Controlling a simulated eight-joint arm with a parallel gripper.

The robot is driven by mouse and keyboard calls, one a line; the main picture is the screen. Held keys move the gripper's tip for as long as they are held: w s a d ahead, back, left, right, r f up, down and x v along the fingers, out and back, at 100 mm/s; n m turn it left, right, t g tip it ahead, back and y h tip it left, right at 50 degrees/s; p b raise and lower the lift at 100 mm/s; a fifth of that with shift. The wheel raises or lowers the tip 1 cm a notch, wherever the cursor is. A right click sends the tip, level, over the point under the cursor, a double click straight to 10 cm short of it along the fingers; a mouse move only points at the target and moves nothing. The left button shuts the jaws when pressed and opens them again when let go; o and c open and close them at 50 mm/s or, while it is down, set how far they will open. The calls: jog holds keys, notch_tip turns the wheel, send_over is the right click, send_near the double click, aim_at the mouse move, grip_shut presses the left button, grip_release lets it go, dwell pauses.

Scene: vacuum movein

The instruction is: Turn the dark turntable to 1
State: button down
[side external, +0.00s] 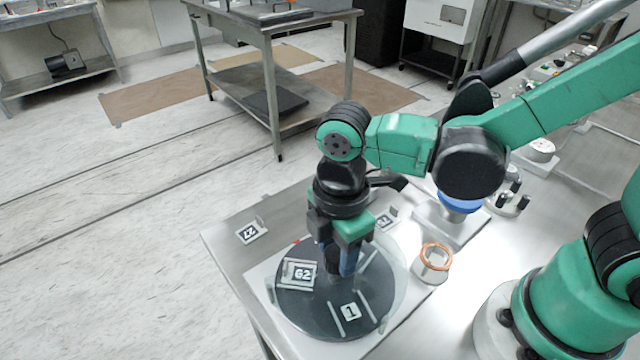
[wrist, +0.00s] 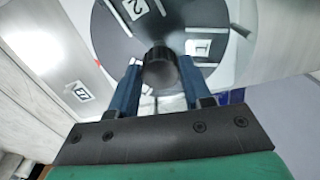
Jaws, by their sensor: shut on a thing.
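The dark turntable (side external: 305,318) is a round dark disc on a pale base plate near the table's front corner. It carries label plates: 62 (side external: 301,274) at its left and 1 (side external: 351,312) at its front right. In the wrist view the turntable (wrist: 112,48) fills the top, with the 1 plate (wrist: 199,47) right of a round black knob (wrist: 160,68). My gripper (wrist: 158,84) points down over the middle of the turntable, its two blue fingers shut on the knob. In the side view my gripper (side external: 347,262) hides most of the knob.
A small plate marked 27 (side external: 251,231) stands on the table left of the turntable. A copper ring (side external: 436,256) sits on a holder to the right. A blue-topped fixture (side external: 459,204) and a post holder (side external: 510,203) stand further back right. A red mark shows at the turntable's far left edge.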

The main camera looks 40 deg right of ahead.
jog(key=shift+n, duration=11.2)
jog(key=shift+c, duration=1.8)
grip_release()
jog(key=shift+r, duration=0.1)
